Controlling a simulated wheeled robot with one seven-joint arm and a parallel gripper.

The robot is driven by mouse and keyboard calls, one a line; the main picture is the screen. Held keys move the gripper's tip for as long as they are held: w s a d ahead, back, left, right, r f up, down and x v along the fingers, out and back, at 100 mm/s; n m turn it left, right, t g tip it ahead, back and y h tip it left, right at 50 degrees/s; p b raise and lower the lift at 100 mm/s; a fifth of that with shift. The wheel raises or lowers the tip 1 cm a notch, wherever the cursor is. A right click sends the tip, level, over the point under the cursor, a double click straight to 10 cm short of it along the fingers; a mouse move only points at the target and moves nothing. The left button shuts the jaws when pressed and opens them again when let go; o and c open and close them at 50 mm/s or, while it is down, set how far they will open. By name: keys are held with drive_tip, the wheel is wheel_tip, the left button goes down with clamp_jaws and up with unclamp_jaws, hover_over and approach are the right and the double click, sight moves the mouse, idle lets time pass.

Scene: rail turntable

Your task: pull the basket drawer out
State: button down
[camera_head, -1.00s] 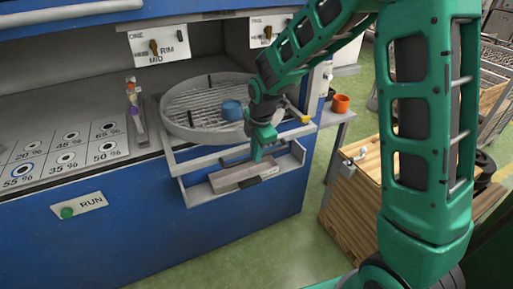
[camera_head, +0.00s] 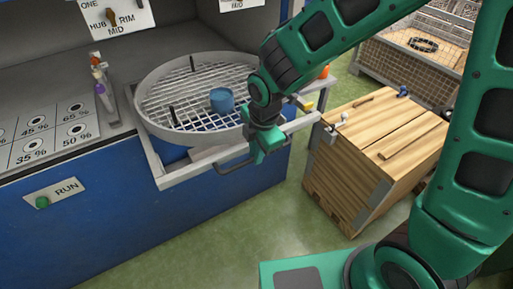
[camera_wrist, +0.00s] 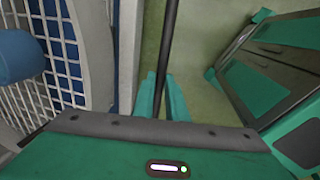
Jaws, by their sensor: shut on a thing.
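The basket drawer (camera_head: 178,176) is a pale grey frame at the front of the blue machine, beside and below the round mesh basket (camera_head: 160,135). A dark bar handle (camera_head: 236,166) runs along its front. My gripper (camera_head: 264,155) reaches down at the right part of the handle. In the wrist view the dark handle bar (camera_wrist: 169,50) passes between my two green fingers (camera_wrist: 162,100), which are shut on it. My wrist hides part of the handle and the drawer front. A blue cup (camera_head: 222,100) stands in the basket and shows in the wrist view (camera_wrist: 18,57).
A wooden crate (camera_head: 375,150) stands to the right of the machine, close to my arm. An orange cup (camera_head: 324,72) is partly visible behind my wrist. Percent-marked pads and a RUN button (camera_head: 42,202) are at left. Green floor is clear in front of the machine.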

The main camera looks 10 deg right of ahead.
drive_tip(key=c, duration=1.8)
unclamp_jaws()
drive_tip(key=shift+o, duration=0.2)
drive_tip(key=shift+r, duration=0.1)
wheel_tip(320, 180, up, 10)
drive_tip(key=s, duration=0.1)
drive_tip(key=shift+s+d+r, duration=0.2)
drive_tip(key=shift+s+d, duration=0.2)
drive_tip(key=shift+d, duration=0.05)
